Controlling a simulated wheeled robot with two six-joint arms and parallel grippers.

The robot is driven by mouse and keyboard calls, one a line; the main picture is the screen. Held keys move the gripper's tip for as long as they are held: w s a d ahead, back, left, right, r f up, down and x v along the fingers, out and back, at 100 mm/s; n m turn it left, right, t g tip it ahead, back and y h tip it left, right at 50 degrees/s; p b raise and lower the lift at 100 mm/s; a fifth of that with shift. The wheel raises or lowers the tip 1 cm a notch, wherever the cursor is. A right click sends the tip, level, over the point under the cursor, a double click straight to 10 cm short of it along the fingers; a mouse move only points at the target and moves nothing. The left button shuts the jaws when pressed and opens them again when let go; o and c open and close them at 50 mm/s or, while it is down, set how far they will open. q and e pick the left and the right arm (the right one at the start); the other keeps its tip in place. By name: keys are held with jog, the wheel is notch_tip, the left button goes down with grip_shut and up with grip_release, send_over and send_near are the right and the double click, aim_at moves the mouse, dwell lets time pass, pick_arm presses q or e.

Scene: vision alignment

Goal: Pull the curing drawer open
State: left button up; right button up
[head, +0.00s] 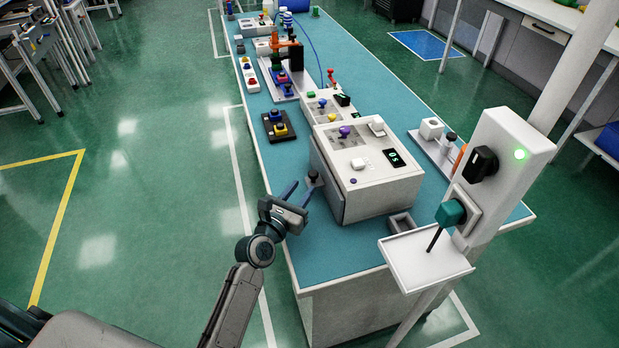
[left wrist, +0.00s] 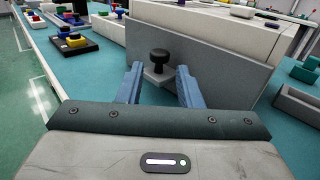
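The curing drawer's grey front panel (head: 327,182) is on the left side of a white box (head: 368,165) on the teal bench. It also fills the upper middle of the left wrist view (left wrist: 215,62). A black knob (head: 312,176) sticks out from the panel; in the left wrist view the knob (left wrist: 159,57) appears between and beyond the blue fingertips. My left gripper (head: 299,190) is open and empty, just in front of the knob; its fingers also show in the left wrist view (left wrist: 160,80). No contact is visible. My right gripper is not in view.
A black tray with blue and yellow pieces (head: 278,126) lies behind the drawer. A white post with a green light (head: 505,145) and shelf (head: 425,262) stands at right.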

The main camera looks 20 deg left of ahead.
aim_at(311, 177)
pick_arm(q)
jog(key=w, duration=0.3)
jog(key=w+d, duration=0.1)
jog(key=w, duration=0.1)
jog(key=shift+a, duration=0.1)
grip_shut()
